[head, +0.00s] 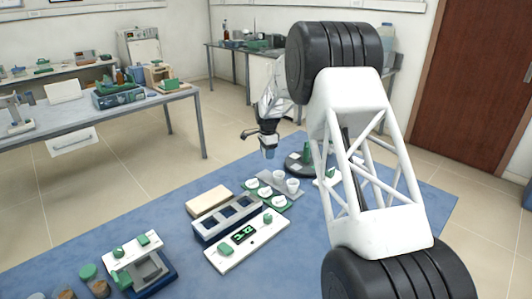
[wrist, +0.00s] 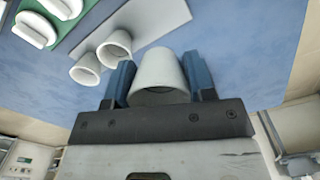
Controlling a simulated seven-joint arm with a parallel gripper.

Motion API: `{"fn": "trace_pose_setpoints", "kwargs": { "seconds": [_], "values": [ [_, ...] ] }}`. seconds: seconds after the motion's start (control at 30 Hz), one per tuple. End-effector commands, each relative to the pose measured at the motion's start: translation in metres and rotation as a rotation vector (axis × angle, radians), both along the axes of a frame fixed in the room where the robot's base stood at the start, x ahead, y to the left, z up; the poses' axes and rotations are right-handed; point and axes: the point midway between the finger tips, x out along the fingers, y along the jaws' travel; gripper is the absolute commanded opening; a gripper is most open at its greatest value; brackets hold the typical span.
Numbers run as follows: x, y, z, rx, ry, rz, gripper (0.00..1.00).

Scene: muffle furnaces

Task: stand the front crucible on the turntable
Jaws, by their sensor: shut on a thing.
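My gripper (head: 268,153) is above the bench's blue top, behind the two standing crucibles in the head view. In the wrist view, my gripper (wrist: 160,82) has its two blue fingers shut on a white crucible (wrist: 160,76), one finger on each side. The held crucible cannot be made out in the head view. Two other white crucibles (head: 285,181) stand on a grey plate, and also show in the wrist view (wrist: 115,45). A dark, low, rounded thing (head: 294,167), probably the turntable, lies just right of my gripper, partly behind my arm; I cannot see its whole top.
White lids (head: 265,191) lie on a green holder beside the grey plate (head: 266,178). A furnace controller with a green display (head: 244,234) and a block with dark openings (head: 226,218) stand nearer. My arm hides much of the bench's right side.

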Motion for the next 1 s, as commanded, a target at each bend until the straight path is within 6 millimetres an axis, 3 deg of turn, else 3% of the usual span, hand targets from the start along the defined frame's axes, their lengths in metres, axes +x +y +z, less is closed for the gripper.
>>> {"fn": "trace_pose_setpoints", "kwargs": {
  "seconds": [0.27,0.6,0.8,1.0],
  "values": [
    [0.008,-0.051,0.004,0.000,0.000,0.027,0.27],
    [0.015,-0.145,0.012,0.000,0.000,0.092,0.27],
    [0.015,-0.180,0.014,0.000,0.000,0.118,0.27],
    [0.024,-0.206,0.003,0.000,0.001,0.055,0.27]
  ]
}}
